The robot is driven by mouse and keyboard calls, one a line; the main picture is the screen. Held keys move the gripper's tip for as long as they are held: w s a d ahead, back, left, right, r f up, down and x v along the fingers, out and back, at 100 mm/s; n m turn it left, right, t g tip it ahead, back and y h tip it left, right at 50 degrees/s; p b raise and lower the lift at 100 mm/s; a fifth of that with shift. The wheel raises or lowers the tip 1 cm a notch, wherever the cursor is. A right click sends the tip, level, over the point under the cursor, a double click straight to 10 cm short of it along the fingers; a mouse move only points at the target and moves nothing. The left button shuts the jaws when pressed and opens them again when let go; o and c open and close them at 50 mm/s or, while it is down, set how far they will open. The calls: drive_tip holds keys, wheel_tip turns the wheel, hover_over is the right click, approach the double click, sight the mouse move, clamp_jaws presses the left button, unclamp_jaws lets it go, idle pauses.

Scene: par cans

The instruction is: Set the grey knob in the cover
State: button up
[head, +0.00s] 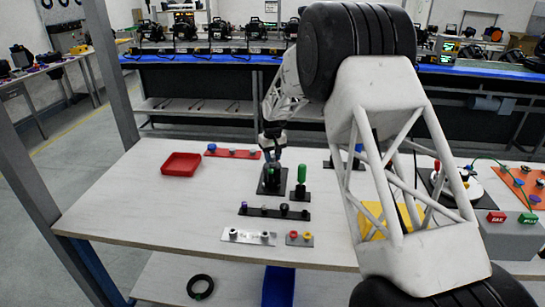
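My gripper (272,160) is pointing down at the middle of the table, right over a dark stand (264,190) with a dark green part on it. My fingers are too small and dark to tell whether they are open or hold anything. A black rack (257,212) in front of the stand carries several small knobs, one purple and others grey or dark. I cannot tell which one is the grey knob. No cover can be made out for certain; a round pale part (470,187) on a dark plate lies at the right, partly behind my arm.
A green upright handle (301,174) stands close right of my gripper. A red tray (181,164) and red strip (222,153) lie left. Front plates hold white (233,235) and red-yellow knobs (307,236). A grey button box (510,240) is right. The table's left front is clear.

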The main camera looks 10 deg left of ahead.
drive_tip(key=o, duration=0.5)
drive_tip(key=shift+o, duration=0.2)
drive_tip(key=shift+r, duration=0.15)
drive_tip(key=shift+r, duration=3.75)
